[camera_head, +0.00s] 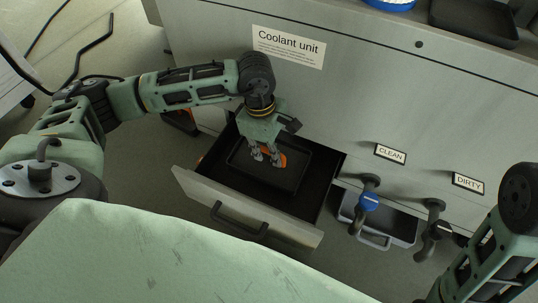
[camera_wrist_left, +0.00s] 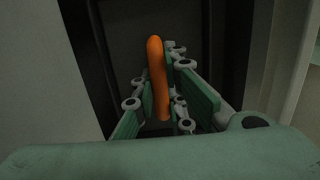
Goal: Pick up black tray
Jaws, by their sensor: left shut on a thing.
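A black tray (camera_head: 283,178) with a raised rim lies inside the open drawer (camera_head: 205,192) under the "Coolant unit" label. My left gripper (camera_head: 265,157) reaches down into the drawer over the tray. Its fingers are shut on an upright orange handle (camera_head: 278,160). In the left wrist view the orange handle (camera_wrist_left: 157,80) stands between the green-padded fingers (camera_wrist_left: 160,105), with dark surfaces behind it. I cannot tell how the handle joins the tray. My right arm shows at the lower right, but its gripper is out of the picture.
The grey drawer front carries a dark pull handle (camera_head: 238,220). Right of it are two taps under "CLEAN" (camera_head: 390,154) and "DIRTY" (camera_head: 468,183) labels, with a small grey basin (camera_head: 400,232) below. Another dark tray (camera_head: 475,22) and a blue round thing (camera_head: 388,3) are on top of the unit.

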